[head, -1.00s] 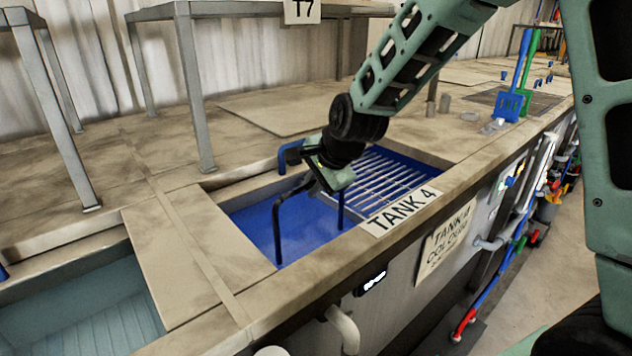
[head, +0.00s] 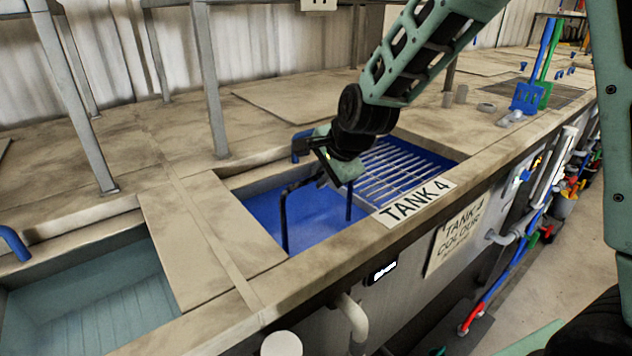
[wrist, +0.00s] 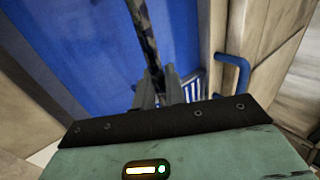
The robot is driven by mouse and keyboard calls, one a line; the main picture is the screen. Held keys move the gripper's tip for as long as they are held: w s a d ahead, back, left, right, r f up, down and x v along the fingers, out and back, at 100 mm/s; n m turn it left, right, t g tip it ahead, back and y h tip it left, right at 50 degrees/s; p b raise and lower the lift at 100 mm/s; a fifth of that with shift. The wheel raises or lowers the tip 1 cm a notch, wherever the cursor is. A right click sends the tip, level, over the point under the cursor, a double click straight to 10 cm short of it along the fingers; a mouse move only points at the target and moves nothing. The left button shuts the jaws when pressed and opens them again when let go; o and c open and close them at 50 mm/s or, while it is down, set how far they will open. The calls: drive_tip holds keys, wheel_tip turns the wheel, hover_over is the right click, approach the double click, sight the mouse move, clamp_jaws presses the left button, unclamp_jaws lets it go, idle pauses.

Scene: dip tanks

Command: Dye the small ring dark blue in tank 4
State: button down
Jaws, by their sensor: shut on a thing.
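My gripper (head: 326,170) is over the tank marked TANK 4, which holds deep blue liquid (head: 320,226). It is shut on a dark, bent rod (head: 285,222), which runs left from the fingers and then down into the tank opening. In the wrist view, the gripper (wrist: 157,85) has the mottled dark rod (wrist: 139,32) between its fingertips, against the blue. I cannot see the small ring in either view. A thin blue upright (head: 348,207) stands below the gripper; I cannot tell whether it belongs to the rod or the tank.
A slatted metal rack (head: 400,170) covers the right part of the tank. A blue handle (head: 301,146) is at its far left edge, and the TANK 4 label (head: 414,200) lies on the near rim. A pale teal tank (head: 95,300) is to the left.

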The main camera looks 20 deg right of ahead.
drive_tip(key=shift+w+r, duration=0.1)
drive_tip(key=shift+w+d+b, duration=0.25)
drive_tip(key=shift+d+b, duration=0.4)
drive_tip(key=shift+d, duration=0.2)
drive_tip(key=shift+w+d, duration=0.1)
drive_tip(key=shift+d, duration=0.25)
drive_tip(key=a+p, duration=0.1)
drive_tip(key=s+a+p, duration=0.1)
drive_tip(key=a, duration=0.1)
drive_tip(key=shift+a+r+p, duration=0.15)
drive_tip(key=shift+a+p, duration=0.1)
drive_tip(key=shift+p, duration=0.05)
drive_tip(key=shift+s+a+p, duration=0.25)
drive_tip(key=shift+a+p, duration=0.15)
drive_tip(key=shift+a, duration=0.15)
drive_tip(key=shift+w+d+f+b, duration=0.2)
drive_tip(key=shift+d+f+b, duration=0.1)
drive_tip(key=shift+d+b, duration=0.3)
drive_tip(key=shift+w+d+r+b, duration=0.15)
drive_tip(key=shift+w+d+b, duration=0.05)
drive_tip(key=shift+d+b, duration=0.3)
